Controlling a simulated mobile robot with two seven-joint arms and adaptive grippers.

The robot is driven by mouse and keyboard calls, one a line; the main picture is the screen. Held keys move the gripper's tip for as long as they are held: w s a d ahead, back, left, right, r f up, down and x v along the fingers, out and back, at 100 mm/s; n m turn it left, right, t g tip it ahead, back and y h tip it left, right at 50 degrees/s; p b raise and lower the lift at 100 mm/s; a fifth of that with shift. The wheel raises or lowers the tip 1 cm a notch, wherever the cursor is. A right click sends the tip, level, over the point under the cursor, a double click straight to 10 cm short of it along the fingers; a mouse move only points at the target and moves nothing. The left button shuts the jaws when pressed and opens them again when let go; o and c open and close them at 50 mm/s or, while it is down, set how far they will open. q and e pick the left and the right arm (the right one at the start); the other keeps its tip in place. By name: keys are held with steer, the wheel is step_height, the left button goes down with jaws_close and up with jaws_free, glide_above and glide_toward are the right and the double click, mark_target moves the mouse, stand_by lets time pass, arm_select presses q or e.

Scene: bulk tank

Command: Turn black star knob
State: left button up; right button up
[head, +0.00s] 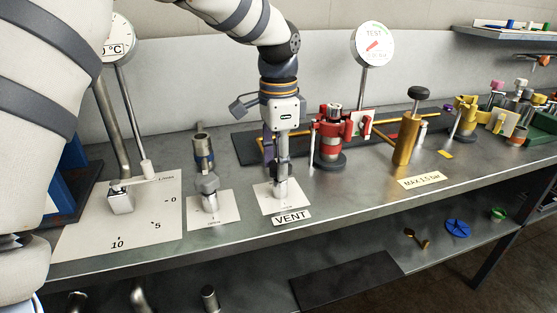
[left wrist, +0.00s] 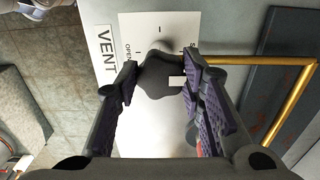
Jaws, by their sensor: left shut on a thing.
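The black star knob (left wrist: 163,76) shows in the left wrist view as a dark lobed knob over a white plate marked OPEN. My left gripper (left wrist: 160,78) is shut on it, with one purple-padded finger on each side. In the head view, my left gripper (head: 281,178) points down over the white plate (head: 270,207) behind the VENT label (head: 291,218), and its fingers mostly hide the knob there. The knob's turned angle is hard to read. My right gripper is not in view.
A red valve (head: 331,140) stands close to the right of my left gripper. A grey knobbed valve (head: 209,188) stands to its left. A brass valve with a black top (head: 407,138) is farther right. A TEST gauge (head: 374,45) rises behind. The front bench strip is clear.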

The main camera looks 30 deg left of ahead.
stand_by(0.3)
arm_select(q)
steer(key=o, duration=1.1)
steer(key=shift+o, duration=0.2)
step_height(320, 180, up, 12)
